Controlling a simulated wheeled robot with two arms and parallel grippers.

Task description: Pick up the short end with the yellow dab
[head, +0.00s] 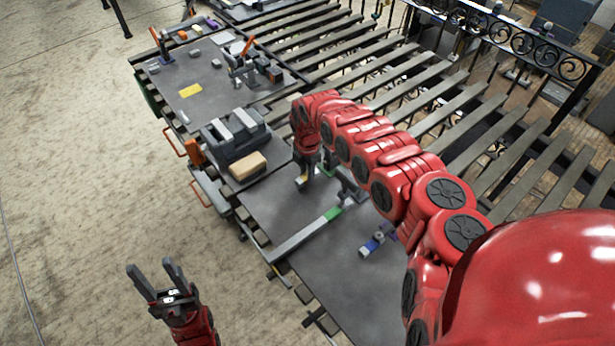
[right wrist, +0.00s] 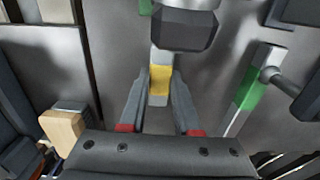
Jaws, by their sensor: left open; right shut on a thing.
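The short grey end with the yellow dab (right wrist: 160,82) lies between the fingers of my right gripper (right wrist: 159,92) in the right wrist view. The fingers are shut on it. A dark block (right wrist: 185,29) covers its far part. In the head view the right gripper (head: 305,172) points down at the dark table, with a bit of the yellow dab (head: 301,181) showing at its tips. My left gripper (head: 157,280) is open and empty, off the table at the lower left.
A long grey bar with a green band (head: 333,213) lies nearby on the table (head: 365,290). A blue-marked part (head: 371,245) sits right of it. A tan block (head: 247,166) and a grey rack (head: 237,138) stand to the left. A farther table holds a yellow patch (head: 190,91).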

